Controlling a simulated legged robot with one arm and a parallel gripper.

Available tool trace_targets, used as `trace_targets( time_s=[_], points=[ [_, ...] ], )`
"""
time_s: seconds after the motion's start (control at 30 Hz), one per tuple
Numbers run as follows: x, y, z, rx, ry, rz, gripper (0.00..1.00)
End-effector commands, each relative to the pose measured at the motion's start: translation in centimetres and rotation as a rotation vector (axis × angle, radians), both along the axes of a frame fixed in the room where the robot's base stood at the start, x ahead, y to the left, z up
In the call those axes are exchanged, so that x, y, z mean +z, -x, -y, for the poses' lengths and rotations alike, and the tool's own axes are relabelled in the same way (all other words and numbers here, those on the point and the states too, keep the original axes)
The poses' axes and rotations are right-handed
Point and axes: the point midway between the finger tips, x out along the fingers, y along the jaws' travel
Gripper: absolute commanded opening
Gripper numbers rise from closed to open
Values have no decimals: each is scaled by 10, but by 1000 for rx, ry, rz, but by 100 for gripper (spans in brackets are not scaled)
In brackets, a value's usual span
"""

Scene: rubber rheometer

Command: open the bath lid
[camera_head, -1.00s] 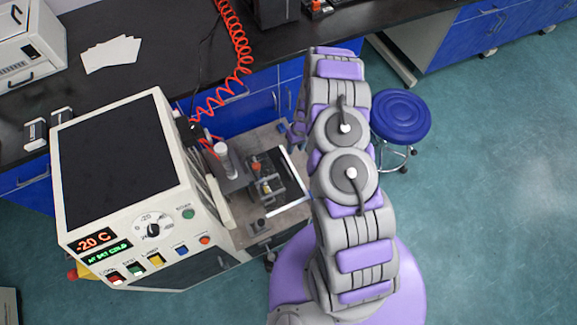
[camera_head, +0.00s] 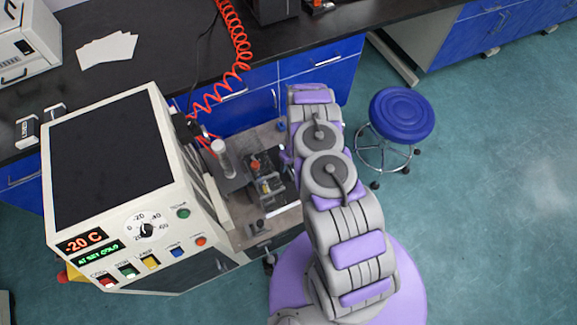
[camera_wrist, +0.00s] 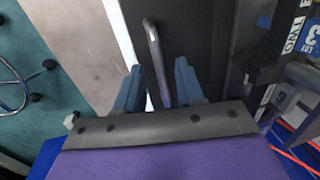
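In the wrist view, a dark panel (camera_wrist: 205,35), which looks like the bath lid, carries a grey bar handle (camera_wrist: 154,48). My gripper (camera_wrist: 158,66) is open, with one blue-grey finger on each side of the handle in the picture. A gap shows between the handle and both fingers; I cannot tell how deep the handle sits between them. In the head view, my arm covers most of the lid, and a pale edge (camera_head: 283,210) shows beside the arm. My gripper is mostly hidden there, with a purple part showing at the arm's left side.
The white machine (camera_head: 115,190) with a -20 C display stands to the left. A clear cylinder (camera_head: 221,160) and a small orange-topped fixture (camera_head: 256,165) stand close to my arm. A blue stool (camera_head: 401,115) is at right. A red coiled hose (camera_head: 240,50) hangs behind.

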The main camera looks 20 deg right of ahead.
Motion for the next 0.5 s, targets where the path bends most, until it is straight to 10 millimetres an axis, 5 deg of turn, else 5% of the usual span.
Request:
trace_targets(
  time_s=[0.27,0.5],
  points=[
    [-1,0,0,0,0,1,37],
    [-1,0,0,0,0,0,14]
  ],
)
